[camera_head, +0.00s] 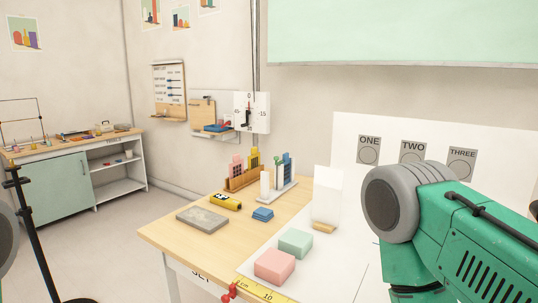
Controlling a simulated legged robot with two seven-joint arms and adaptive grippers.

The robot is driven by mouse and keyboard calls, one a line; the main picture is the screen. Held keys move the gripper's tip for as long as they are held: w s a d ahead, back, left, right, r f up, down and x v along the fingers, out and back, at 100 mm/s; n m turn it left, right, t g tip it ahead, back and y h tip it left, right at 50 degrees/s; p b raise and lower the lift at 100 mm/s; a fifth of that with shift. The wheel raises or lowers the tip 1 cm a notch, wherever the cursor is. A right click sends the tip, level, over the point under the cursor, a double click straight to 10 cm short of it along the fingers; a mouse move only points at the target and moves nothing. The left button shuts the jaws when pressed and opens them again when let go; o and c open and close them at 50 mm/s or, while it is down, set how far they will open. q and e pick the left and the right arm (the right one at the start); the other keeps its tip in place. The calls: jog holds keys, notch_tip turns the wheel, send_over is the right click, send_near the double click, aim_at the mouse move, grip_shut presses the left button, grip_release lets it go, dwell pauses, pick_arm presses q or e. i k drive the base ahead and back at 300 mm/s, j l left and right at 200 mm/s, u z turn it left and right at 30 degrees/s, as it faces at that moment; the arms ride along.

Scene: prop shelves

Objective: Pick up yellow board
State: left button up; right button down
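A small yellow piece (225,201) with black marks lies on the wooden table, behind a grey slab (202,219). A yellow strip with printed numbers (266,291), like a ruler, lies at the table's front edge and is cut off by the bottom of the picture. I cannot tell which of the two is called the yellow board. My green and grey right arm fills the right side, over the white sheet, but its gripper does not show. Only a grey part is at the left edge; no left gripper shows.
Pink (274,264) and green (296,242) blocks lie on the white sheet. A blue piece (263,214), a white upright block (327,196) and model racks (281,180) stand farther back. A black stand (37,245) is at the left, with open floor beside it.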

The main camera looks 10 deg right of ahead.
aim_at(254, 160)
jog(key=i+j+u, duration=0.2)
jog(key=i+j, duration=1)
jog(key=j, duration=0.1)
